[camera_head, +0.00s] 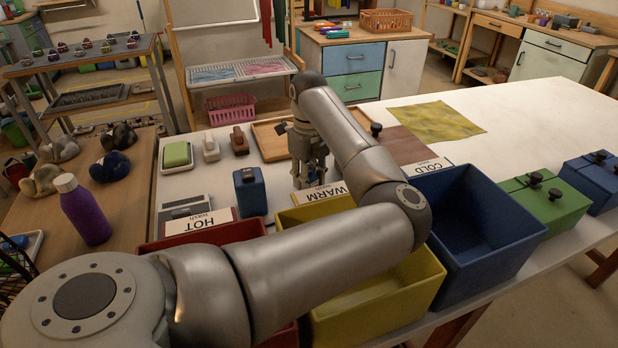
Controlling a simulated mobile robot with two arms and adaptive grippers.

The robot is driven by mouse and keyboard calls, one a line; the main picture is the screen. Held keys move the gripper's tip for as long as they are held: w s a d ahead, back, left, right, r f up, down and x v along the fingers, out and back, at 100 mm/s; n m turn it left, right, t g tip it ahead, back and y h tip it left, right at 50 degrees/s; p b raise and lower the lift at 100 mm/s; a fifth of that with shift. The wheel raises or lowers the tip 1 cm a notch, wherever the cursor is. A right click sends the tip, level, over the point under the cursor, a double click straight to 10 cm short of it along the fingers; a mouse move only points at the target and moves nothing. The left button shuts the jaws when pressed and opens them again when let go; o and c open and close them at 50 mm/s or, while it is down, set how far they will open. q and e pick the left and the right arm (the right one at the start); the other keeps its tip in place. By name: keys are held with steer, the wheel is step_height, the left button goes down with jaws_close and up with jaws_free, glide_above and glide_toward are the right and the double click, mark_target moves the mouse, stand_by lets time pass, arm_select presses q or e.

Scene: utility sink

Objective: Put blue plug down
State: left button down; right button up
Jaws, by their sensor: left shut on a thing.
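My left gripper (310,174) points down behind the WARM label, in front of the wooden tray. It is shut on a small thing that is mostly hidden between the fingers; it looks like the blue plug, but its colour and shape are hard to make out. A blue block with a dark top (250,192) stands upright to the left of the gripper, apart from it, behind the HOT label. My right gripper is not in view.
A red bin (205,236), yellow bin (402,287) and blue bin (478,222) line the table's front edge, partly behind my arm. The wooden tray (268,140) lies behind the gripper. A green lidded box (540,203) stands right.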

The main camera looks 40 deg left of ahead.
arm_select(q)
steer(key=shift+f, duration=0.2)
steer(key=c, duration=1.1)
jaws_free()
steer(key=shift+r, duration=0.35)
step_height(320, 180, up, 11)
steer(key=shift+f+b, duration=0.2)
steer(key=shift+b, duration=0.55)
steer(key=shift+r, duration=0.4)
